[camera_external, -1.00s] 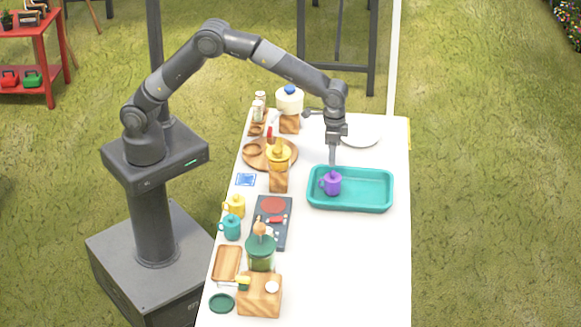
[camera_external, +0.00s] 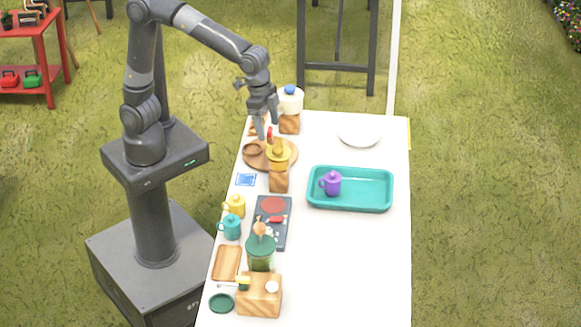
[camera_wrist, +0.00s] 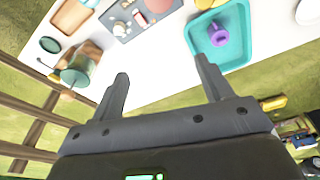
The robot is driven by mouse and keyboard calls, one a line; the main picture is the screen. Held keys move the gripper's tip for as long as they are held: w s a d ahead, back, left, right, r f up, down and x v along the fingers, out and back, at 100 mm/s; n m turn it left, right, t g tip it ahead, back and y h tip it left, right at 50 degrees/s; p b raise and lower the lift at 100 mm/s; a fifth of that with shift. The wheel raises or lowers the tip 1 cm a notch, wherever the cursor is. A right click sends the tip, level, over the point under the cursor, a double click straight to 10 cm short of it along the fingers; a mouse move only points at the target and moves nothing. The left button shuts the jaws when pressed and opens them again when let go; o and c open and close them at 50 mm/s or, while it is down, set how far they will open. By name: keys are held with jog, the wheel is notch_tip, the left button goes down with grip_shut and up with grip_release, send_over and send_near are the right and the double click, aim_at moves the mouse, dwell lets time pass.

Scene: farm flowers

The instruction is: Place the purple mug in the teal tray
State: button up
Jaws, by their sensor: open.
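The purple mug (camera_external: 332,183) stands upright inside the teal tray (camera_external: 366,206), toward the tray's left end. In the wrist view the purple mug (camera_wrist: 218,36) also sits inside the teal tray (camera_wrist: 239,42). My gripper (camera_external: 266,133) is well away from the tray, above the round wooden board at the back left of the table. In the wrist view my gripper (camera_wrist: 163,85) has its two fingers spread apart with nothing between them.
Near my gripper are the round wooden board (camera_external: 288,161), a yellow pot (camera_external: 278,154) and a white lidded pot (camera_external: 289,101). A white plate (camera_external: 360,136) lies behind the tray. Yellow (camera_external: 235,206) and teal (camera_external: 231,228) mugs stand at the left edge. The table's front right is clear.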

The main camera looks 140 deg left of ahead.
jog(key=s+d+m+t, duration=0.3)
jog(key=s+d+m, duration=0.2)
jog(key=s+d, duration=1.3)
jog(key=s, duration=0.4)
jog(key=shift+s+d+r+t+h, duration=0.25)
jog(key=shift+s+d+t+h, duration=0.05)
jog(key=shift+d+h, duration=0.1)
